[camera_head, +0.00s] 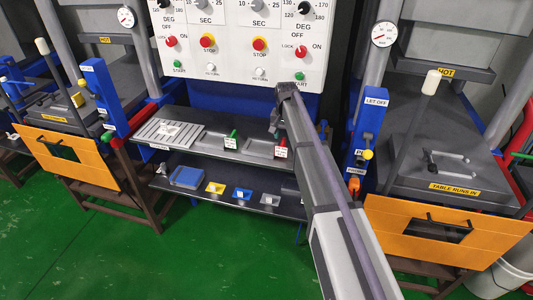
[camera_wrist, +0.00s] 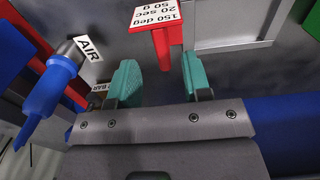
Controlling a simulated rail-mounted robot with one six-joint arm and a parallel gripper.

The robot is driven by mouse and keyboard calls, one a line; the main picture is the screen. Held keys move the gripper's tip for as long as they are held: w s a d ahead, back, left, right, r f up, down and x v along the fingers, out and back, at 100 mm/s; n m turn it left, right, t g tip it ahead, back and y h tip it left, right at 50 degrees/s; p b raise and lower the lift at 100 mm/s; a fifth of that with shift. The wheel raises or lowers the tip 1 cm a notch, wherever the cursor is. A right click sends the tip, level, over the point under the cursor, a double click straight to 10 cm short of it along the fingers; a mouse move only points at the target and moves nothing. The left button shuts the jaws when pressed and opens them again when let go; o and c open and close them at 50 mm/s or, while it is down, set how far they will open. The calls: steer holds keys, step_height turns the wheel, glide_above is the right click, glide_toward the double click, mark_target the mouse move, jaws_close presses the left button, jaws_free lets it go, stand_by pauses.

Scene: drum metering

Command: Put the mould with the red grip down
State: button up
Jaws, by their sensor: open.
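The mould with the red grip (camera_head: 262,148) is a flat grey plate on the upper shelf, at its right part. Its red grip carries a white label and stands at the mould's right end. In the wrist view the red grip (camera_wrist: 162,42) shows a label reading 150 deg, 20 sec, 50 g. My gripper (camera_wrist: 161,80) is open, with its two teal fingertips apart and nothing between them. The red grip stands beyond the fingertips, in line with the gap and not touching them. In the head view my gripper (camera_head: 274,126) is just above the red grip, partly hidden by my arm.
A mould with a green grip (camera_head: 231,137) lies left of it, beside a slatted rack (camera_head: 165,133). The lower shelf (camera_head: 225,205) holds small coloured trays. Presses (camera_head: 440,165) flank the bench. A blue air nozzle (camera_wrist: 48,88) is close to my gripper's left in the wrist view.

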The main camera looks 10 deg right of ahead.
mark_target(283, 141)
step_height(283, 141, down, 4)
steer(key=b, duration=0.3)
steer(key=shift+a+f, duration=0.1)
steer(key=shift+f, duration=0.1)
steer(key=shift+r, duration=0.2)
jaws_close()
